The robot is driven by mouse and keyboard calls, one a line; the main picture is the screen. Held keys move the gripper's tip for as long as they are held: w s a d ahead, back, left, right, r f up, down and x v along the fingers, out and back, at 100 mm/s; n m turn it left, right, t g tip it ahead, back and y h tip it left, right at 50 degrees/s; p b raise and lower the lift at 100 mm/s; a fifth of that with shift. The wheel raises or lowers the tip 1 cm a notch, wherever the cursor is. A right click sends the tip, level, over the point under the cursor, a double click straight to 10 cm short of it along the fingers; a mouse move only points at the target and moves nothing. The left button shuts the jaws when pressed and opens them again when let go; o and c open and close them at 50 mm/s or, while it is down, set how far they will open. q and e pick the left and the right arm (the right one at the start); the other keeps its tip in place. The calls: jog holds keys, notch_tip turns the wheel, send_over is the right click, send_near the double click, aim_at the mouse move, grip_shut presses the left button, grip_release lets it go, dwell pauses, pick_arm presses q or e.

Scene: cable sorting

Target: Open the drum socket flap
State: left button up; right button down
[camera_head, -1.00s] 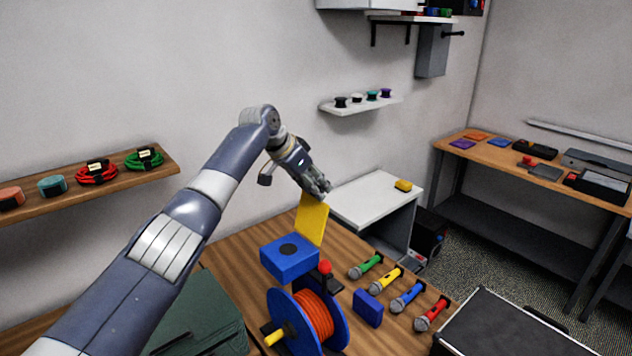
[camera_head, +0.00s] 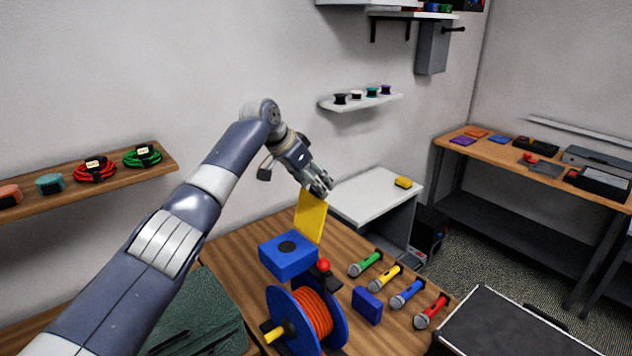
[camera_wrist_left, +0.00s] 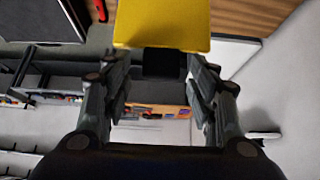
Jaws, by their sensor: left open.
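The yellow flap (camera_head: 311,218) stands raised, nearly upright, at the back edge of the blue socket box (camera_head: 287,259) of the drum. The box top is uncovered and shows a dark round socket (camera_head: 288,247). The cable drum (camera_head: 308,316) has blue flanges and an orange cable. My left gripper (camera_head: 322,189) is at the flap's upper edge, its fingers apart. In the left wrist view the flap (camera_wrist_left: 162,25) fills the top middle, just beyond the open fingers (camera_wrist_left: 160,85); I cannot tell whether they touch it. My right gripper is not in view.
Several microphones, one of them green (camera_head: 366,264), and a small blue block (camera_head: 367,305) lie right of the drum on the wooden table (camera_head: 232,248). A red knob (camera_head: 323,265) stands beside the socket box. A white side table (camera_head: 375,196) is behind, and a black case (camera_head: 510,325) is at right.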

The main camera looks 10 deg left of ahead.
pick_arm(q)
jog(key=v, duration=1.1)
jog(key=shift+r, duration=0.2)
jog(key=shift+f, duration=0.1)
